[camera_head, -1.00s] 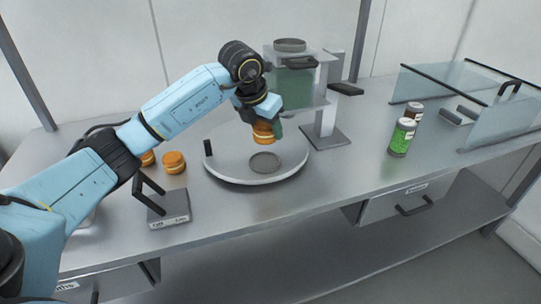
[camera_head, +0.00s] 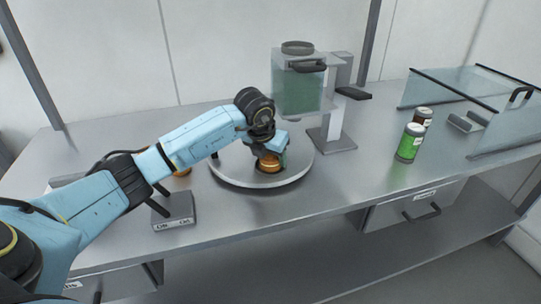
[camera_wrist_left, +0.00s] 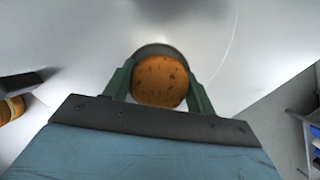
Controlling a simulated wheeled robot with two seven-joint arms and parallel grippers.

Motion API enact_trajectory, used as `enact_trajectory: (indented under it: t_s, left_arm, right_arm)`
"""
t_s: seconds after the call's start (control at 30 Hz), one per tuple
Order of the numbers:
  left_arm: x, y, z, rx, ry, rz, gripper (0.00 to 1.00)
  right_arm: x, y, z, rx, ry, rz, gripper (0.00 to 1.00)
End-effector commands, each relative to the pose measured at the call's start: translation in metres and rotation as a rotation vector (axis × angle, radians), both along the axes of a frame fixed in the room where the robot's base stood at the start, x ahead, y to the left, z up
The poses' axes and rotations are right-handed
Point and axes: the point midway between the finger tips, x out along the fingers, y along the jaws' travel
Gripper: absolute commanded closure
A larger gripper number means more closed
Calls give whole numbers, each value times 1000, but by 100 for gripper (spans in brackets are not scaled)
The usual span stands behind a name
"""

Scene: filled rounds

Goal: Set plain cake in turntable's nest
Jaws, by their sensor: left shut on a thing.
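The plain cake (camera_head: 269,166) is a small orange-brown round held by my left gripper (camera_head: 271,158) low over the round grey turntable (camera_head: 232,173). In the left wrist view the cake (camera_wrist_left: 160,82) sits between the two green fingers, and the dark rim of the nest (camera_wrist_left: 158,49) shows just past it. The cake covers most of the nest, and I cannot tell whether it touches the bottom. My right gripper is not in view.
A dispenser with a green-filled tank (camera_head: 298,90) stands behind the turntable. A small labelled box (camera_head: 174,211) is at the front left, with another cake (camera_head: 182,172) behind it. Green (camera_head: 410,143) and brown (camera_head: 423,117) jars stand at right, near glass panels.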

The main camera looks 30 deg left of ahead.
Motion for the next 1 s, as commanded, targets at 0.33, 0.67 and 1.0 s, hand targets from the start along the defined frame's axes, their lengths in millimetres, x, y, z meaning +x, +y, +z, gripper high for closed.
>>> enact_trajectory:
  t_s: [0.33,0.67,1.0]
  left_arm:
    - [0,0,-1,0,-1,-1,35]
    - [0,0,-1,0,0,-1,22]
    - [-16,0,46,1,-6,-2,22]
  right_arm:
    - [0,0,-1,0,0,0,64]
    - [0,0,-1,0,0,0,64]
    - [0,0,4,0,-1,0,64]
